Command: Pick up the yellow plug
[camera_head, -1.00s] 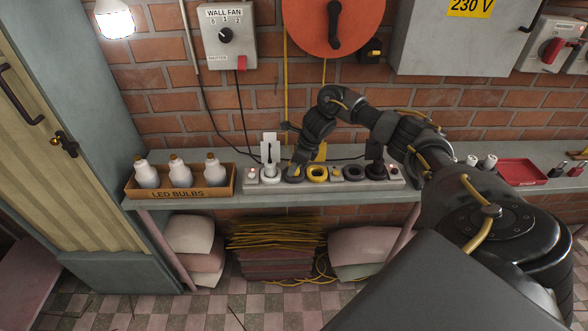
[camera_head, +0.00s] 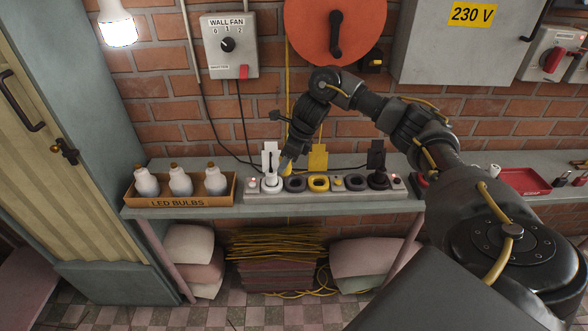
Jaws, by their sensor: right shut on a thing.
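A pale power strip (camera_head: 335,194) on the shelf carries a row of round sockets. A small yellow piece, apparently the yellow plug (camera_head: 287,170), is at the tip of my right gripper (camera_head: 286,163). The gripper is shut on it, pointing down above the strip near the white and left dark sockets. The fingers hide part of it, and I cannot tell whether it touches the strip. A yellow-ringed socket (camera_head: 318,183) with a yellow tag (camera_head: 318,158) stands to the right. My left gripper is not in view.
A white plug (camera_head: 273,170) and a black plug (camera_head: 378,168) stand in the strip. A box of LED bulbs (camera_head: 180,201) is at the left and a red tray (camera_head: 525,180) at the right. Cables hang along the brick wall behind.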

